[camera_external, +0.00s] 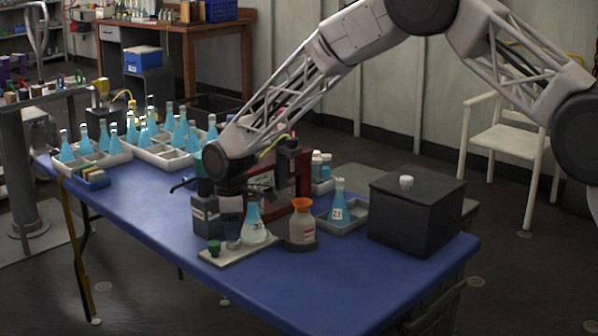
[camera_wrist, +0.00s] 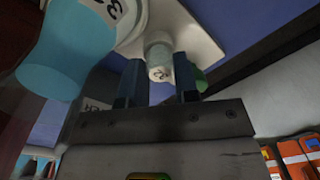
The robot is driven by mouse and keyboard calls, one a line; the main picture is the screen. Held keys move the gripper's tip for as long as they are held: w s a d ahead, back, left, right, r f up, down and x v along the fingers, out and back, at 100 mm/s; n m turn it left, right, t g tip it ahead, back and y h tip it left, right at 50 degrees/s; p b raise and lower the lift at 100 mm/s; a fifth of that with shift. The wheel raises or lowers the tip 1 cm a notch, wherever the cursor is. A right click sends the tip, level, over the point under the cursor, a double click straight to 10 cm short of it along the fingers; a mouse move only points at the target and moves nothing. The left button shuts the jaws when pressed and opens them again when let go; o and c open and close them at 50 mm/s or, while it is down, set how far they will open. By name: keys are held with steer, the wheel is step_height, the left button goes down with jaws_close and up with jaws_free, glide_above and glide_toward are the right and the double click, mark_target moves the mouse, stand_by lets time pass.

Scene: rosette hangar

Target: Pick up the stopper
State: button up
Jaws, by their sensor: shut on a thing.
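My gripper (camera_external: 231,214) points down over a white tray (camera_external: 222,260) at the front of the blue table. In the wrist view its two dark blue fingers (camera_wrist: 158,70) are shut on a small pale grey cylinder (camera_wrist: 157,53) with a white marked label. The small cylinder also shows below the fingers in the external view (camera_external: 233,243). A small green stopper (camera_external: 214,247) stands on the tray to its left. In the wrist view a green piece (camera_wrist: 202,82) shows beside the right finger, outside the grip. I cannot tell whether the cylinder is a stopper or a vial.
A flask of blue liquid (camera_external: 254,226) stands close by on the tray's right part. An orange-capped bottle (camera_external: 302,225), a grey tray with a flask (camera_external: 339,205) and a black box (camera_external: 416,215) stand to the right. Front table space is clear.

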steer(key=shift+r, duration=1.5)
steer(key=shift+s+d+r, duration=0.15)
steer(key=shift+d+r, duration=0.05)
steer(key=shift+r, duration=0.05)
steer(key=s+d+r, duration=0.1)
steer(key=s+d, duration=0.9)
steer(key=d, duration=0.1)
steer(key=shift+d+r, duration=0.2)
steer(key=shift+d, duration=0.15)
steer(key=shift+s, duration=0.1)
steer(key=w+a+r, duration=0.3)
steer(key=w+r, duration=0.2)
steer(key=w, duration=0.2)
steer(key=w+a+r, duration=0.4)
steer(key=w+r, duration=0.1)
steer(key=w, duration=0.3)
steer(key=shift+w+a+r, duration=0.15)
steer(key=shift+r, duration=0.15)
steer(key=shift+f, duration=0.15)
steer(key=shift+f, duration=1.75)
steer(key=shift+f, duration=1.5)
